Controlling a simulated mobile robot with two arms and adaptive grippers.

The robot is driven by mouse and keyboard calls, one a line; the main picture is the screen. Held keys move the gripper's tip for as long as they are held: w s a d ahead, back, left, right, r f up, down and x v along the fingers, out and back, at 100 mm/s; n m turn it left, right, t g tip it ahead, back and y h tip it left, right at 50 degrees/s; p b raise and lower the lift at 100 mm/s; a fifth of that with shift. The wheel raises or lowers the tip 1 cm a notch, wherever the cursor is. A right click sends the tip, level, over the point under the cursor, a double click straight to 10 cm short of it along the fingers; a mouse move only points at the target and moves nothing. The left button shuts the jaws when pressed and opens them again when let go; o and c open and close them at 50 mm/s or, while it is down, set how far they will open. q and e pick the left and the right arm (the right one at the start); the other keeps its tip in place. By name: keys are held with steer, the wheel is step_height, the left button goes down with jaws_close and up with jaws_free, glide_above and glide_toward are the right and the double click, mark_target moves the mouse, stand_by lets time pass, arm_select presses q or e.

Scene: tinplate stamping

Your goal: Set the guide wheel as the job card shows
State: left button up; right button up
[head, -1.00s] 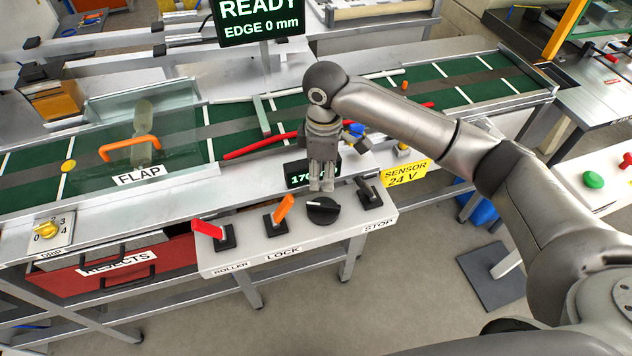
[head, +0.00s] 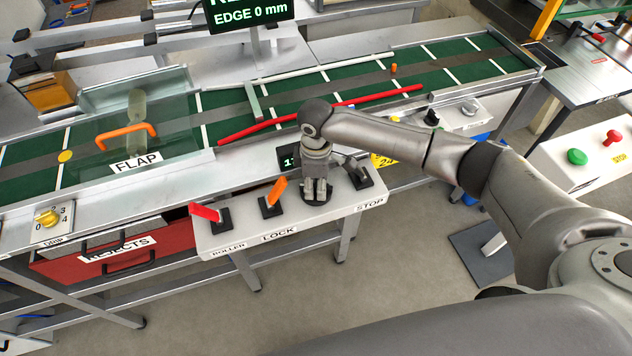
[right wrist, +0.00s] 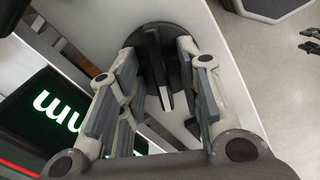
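The guide wheel is a black round knob with a raised grip bar and a pale pointer line, seen in the right wrist view (right wrist: 150,75) on the light control panel (head: 335,210). My right gripper (head: 316,193) points down over it, hiding most of it in the head view. In the right wrist view the gripper (right wrist: 158,60) is open, its fingers on either side of the grip bar; I cannot tell whether they touch it. A small dark display with green characters (head: 288,160) is partly hidden behind the gripper. My left gripper is out of view. I cannot make out a job card.
The red ROLLER lever (head: 207,212) and orange LOCK lever (head: 274,192) stand left of the wheel; the STOP lever (head: 358,172) stands close on its right. Behind are the green conveyor (head: 350,75), a red guide rail (head: 260,128) and a screen reading EDGE 0 mm (head: 250,14).

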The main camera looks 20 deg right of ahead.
steer(key=shift+c, duration=1.1)
steer(key=c, duration=0.5)
steer(key=shift+r+n+p, duration=0.15)
steer(key=shift+n+p, duration=0.15)
steer(key=shift+p, duration=0.1)
jaws_close()
steer(key=shift+n+p, duration=0.65)
steer(key=shift+n, duration=0.15)
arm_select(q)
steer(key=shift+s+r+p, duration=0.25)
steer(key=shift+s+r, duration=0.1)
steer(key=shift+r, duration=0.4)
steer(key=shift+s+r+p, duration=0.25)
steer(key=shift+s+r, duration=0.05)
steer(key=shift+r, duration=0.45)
arm_select(e)
steer(key=shift+n, duration=1.4)
